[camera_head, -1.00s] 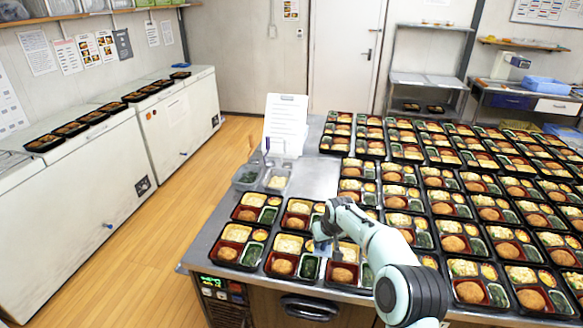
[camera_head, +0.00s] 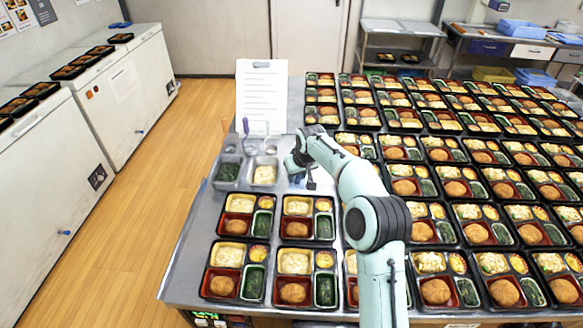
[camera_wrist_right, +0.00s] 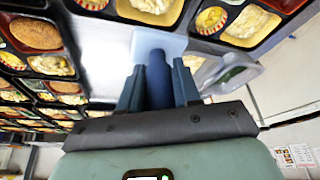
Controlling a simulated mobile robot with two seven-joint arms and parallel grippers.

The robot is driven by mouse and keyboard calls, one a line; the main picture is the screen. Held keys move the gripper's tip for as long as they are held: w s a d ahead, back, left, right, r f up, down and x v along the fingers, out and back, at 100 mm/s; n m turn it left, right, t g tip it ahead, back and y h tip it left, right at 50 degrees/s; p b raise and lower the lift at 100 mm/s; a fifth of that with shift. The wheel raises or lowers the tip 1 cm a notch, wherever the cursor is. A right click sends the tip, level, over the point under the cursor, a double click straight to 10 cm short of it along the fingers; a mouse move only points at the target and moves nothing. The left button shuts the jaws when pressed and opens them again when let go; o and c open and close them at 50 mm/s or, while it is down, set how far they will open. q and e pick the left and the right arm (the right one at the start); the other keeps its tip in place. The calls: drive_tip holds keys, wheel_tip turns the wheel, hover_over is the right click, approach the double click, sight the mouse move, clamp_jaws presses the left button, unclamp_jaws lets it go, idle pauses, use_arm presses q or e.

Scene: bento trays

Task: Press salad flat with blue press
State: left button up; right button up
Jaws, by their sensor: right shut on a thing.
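My right gripper (camera_head: 299,172) is over the bare counter beside the small bins, behind the front-left bento trays. In the right wrist view, my right gripper (camera_wrist_right: 158,88) is shut on the blue handle of the press (camera_wrist_right: 157,76). Its pale, flat plate (camera_wrist_right: 172,43) points away from the fingers. In the head view the press is mostly hidden by the gripper. Pale salad (camera_head: 295,260) fills the upper-left compartment of a front bento tray (camera_head: 307,247). More pale salad (camera_head: 298,205) is in the tray behind. My left gripper is out of view.
A bin of pale salad (camera_head: 264,174) and a bin of dark greens (camera_head: 228,170) stand left of my gripper. A white sheet on a stand (camera_head: 262,98) rises behind them. Many filled trays crowd the counter to the right. Wooden floor (camera_head: 150,215) lies left.

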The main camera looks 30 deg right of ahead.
sight(298, 184)
drive_tip(key=shift+s+f, duration=0.35)
drive_tip(key=shift+f, duration=0.25)
drive_tip(key=shift+f+b, duration=1)
drive_tip(key=shift+f, duration=1.1)
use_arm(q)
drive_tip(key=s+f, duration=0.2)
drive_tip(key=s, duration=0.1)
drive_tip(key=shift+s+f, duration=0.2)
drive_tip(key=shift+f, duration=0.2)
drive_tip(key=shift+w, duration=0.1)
use_arm(e)
drive_tip(key=shift+w, duration=0.2)
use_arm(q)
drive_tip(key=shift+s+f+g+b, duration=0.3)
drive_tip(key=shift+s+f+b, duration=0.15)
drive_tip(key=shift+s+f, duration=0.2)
use_arm(e)
drive_tip(key=shift+s+f, duration=0.15)
drive_tip(key=shift+f, duration=2.2)
clamp_jaws()
drive_tip(key=shift+f, duration=0.2)
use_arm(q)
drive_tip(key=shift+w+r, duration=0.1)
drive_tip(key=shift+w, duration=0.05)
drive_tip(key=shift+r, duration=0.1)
use_arm(e)
drive_tip(key=shift+f, duration=0.3)
